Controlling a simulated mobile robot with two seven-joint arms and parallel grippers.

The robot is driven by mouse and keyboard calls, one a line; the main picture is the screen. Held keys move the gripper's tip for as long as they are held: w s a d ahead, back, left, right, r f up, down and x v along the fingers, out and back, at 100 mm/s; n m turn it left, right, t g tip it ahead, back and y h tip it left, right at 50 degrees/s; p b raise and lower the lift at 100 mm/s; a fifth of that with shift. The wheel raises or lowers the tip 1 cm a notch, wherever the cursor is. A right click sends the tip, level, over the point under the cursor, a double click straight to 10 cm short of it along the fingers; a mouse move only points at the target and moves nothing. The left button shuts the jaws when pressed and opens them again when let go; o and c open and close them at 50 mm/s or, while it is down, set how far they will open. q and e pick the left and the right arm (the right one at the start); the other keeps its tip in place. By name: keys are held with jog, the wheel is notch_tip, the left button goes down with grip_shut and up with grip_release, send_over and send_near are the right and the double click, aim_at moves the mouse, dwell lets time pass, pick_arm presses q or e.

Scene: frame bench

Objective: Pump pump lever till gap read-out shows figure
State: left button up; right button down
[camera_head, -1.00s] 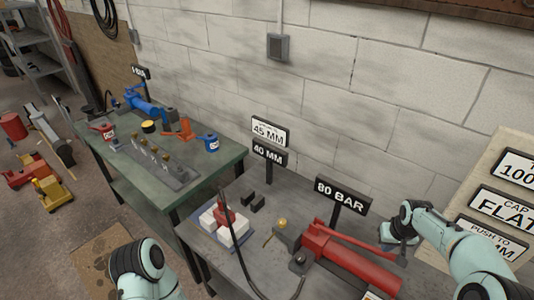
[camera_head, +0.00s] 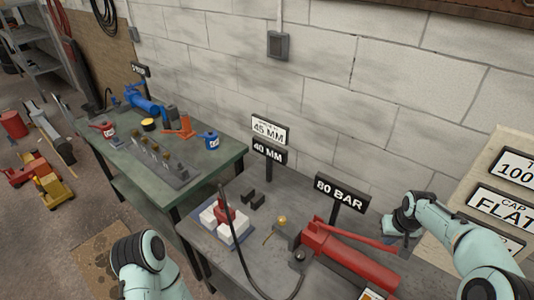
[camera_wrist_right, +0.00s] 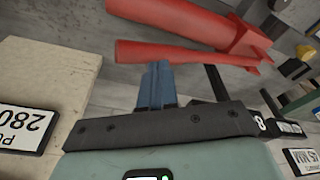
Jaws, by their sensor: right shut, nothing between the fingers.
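The red hand pump (camera_head: 345,262) lies on the grey bench with its red pump lever (camera_head: 352,237) running along its upper side. The black gap read-out (camera_head: 269,152) shows 40 MM, under a white plate (camera_head: 269,130) reading 45 MM. My right gripper (camera_head: 393,229) is shut at the lever's free end. In the right wrist view its blue fingers (camera_wrist_right: 157,82) are together and empty, right by the lever (camera_wrist_right: 185,53); I cannot tell whether they touch. The pump body (camera_wrist_right: 190,20) shows beyond it. Only my left arm shows; its gripper is out of view.
A black sign (camera_head: 341,192) reads 80 BAR behind the pump. A red cylinder stands among white blocks (camera_head: 226,228), with a black hose nearby. A pale board (camera_head: 505,150) with plates stands at right. A green bench (camera_head: 215,165) with blue and orange tools is at left.

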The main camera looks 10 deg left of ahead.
pick_arm(q)
jog(key=s+f+b, duration=0.3)
jog(key=s+f, duration=0.1)
pick_arm(e)
notch_tip(320, 180, down, 8)
jog(key=shift+s+f, duration=0.1)
jog(key=r+p, duration=0.1)
jog(key=r, duration=0.1)
jog(key=r+p, duration=0.1)
jog(key=r, duration=0.2)
jog(key=r+p, duration=0.1)
jog(key=r, duration=0.1)
jog(key=shift+w+r, duration=0.15)
jog(key=shift+w, duration=0.1)
jog(key=shift+r, duration=0.5)
pick_arm(q)
jog(key=w+r, duration=0.4)
jog(key=shift+w, duration=0.1)
pick_arm(e)
jog(key=shift+s+f, duration=0.1)
jog(key=shift+s, duration=0.1)
